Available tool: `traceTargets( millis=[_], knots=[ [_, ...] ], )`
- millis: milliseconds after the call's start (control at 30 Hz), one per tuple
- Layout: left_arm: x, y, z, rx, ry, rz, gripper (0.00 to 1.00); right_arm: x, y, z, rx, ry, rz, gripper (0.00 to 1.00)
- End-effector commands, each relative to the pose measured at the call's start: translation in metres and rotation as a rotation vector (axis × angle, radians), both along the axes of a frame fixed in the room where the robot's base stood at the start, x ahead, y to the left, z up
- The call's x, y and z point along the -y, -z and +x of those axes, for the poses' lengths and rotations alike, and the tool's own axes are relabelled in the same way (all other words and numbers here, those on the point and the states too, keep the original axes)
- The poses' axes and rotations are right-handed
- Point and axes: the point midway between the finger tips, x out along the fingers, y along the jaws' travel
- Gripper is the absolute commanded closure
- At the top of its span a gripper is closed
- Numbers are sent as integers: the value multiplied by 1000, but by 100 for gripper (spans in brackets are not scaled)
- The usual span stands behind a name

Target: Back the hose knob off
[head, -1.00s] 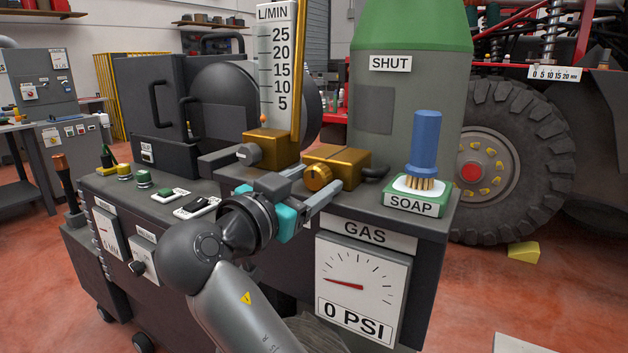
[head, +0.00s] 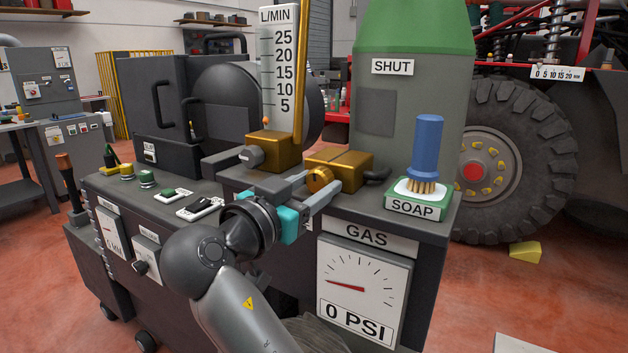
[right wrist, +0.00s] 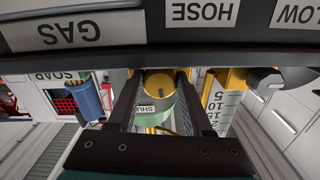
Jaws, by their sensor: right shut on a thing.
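The hose knob (head: 320,180) is a round brass knob on the front of a brass block (head: 341,166) on top of the machine. My right gripper (head: 322,187) is shut on the knob, one finger on each side. In the right wrist view the knob (right wrist: 159,83) sits between the two fingers (right wrist: 158,98), below an upside-down HOSE label (right wrist: 201,12). My left gripper is not in the head view.
A flow gauge (head: 279,70) stands behind and left on another brass block. A blue brush (head: 427,148) stands on the green SOAP tray (head: 419,204) to the right. A green-topped cylinder marked SHUT (head: 414,85) rises behind. The GAS dial (head: 361,290) reads 0 PSI.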

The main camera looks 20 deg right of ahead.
Motion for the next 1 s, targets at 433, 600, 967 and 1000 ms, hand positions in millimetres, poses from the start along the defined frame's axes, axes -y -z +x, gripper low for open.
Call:
traceTargets(
  millis=[433, 600, 967, 1000],
  knots=[
    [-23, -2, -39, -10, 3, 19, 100, 1, -3, -1, -186, 2, -145, 100],
    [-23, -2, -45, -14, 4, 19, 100, 1, -1, -1, -219, 1, -172, 100],
    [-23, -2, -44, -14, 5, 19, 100, 1, -1, -1, -217, 1, -172, 39],
    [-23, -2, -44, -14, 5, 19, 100, 1, -1, -1, -217, 1, -172, 37]
  ],
)
